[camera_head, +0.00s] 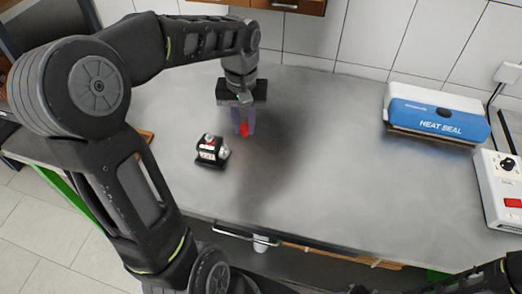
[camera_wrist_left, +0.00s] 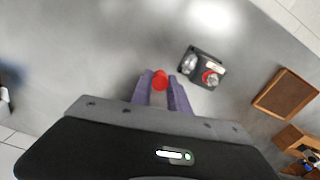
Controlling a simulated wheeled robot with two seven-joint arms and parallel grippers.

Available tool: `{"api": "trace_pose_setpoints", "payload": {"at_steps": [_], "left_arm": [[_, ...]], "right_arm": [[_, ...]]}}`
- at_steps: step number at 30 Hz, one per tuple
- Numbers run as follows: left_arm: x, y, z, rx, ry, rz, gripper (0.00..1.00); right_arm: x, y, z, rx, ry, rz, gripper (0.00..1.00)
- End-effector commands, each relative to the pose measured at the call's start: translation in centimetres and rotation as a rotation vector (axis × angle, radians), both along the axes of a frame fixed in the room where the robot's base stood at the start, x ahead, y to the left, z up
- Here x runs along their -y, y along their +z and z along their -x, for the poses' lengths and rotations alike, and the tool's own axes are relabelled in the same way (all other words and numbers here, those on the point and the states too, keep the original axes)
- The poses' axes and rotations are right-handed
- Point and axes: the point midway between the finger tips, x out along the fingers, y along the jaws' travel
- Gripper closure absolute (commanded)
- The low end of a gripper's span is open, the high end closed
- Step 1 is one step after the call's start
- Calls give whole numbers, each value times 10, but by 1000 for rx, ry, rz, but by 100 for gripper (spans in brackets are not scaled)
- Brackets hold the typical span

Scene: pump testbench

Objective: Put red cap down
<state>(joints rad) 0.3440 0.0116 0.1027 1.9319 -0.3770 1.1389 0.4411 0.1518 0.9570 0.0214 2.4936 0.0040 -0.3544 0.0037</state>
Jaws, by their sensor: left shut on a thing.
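The red cap (camera_head: 244,129) is between the purple fingertips of my left gripper (camera_head: 243,122), which is shut on it. In the left wrist view the red cap (camera_wrist_left: 160,80) shows at the tips of the left gripper's fingers (camera_wrist_left: 161,90). The cap appears to be over or near the grey table; I cannot tell whether it touches the surface. The small black pump (camera_head: 210,151), with white and red parts, stands on the table to the left of the cap in the head view. It also shows in the left wrist view (camera_wrist_left: 203,69). My right gripper is not clearly in view.
A blue and white heat sealer (camera_head: 437,114) lies at the right back of the table. A white control box (camera_head: 500,190) with a red switch is at the right edge. The middle of the table (camera_head: 320,160) is clear.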

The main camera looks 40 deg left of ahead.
Motion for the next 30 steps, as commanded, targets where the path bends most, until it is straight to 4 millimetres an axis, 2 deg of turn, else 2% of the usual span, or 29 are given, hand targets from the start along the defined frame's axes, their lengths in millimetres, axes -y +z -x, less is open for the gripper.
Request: {"api": "trace_pose_setpoints", "payload": {"at_steps": [5, 12, 15, 24, 30], "left_arm": [[0, -15, 0, -4, 0, 1, 100], [0, -56, 0, -3, -1, 2, 100], [0, -62, 0, 0, -1, 0, 100], [0, -65, 0, -1, -1, 0, 100], [0, -90, 1, -5, -2, 2, 100]], "right_arm": [[0, 2, 0, -1, -1, 1, 64], [1, 7, 1, -2, -2, 3, 64], [1, 7, 1, -3, -2, 3, 64], [1, 7, 1, -3, -2, 3, 64], [1, 11, 1, -5, -3, 3, 64]]}}
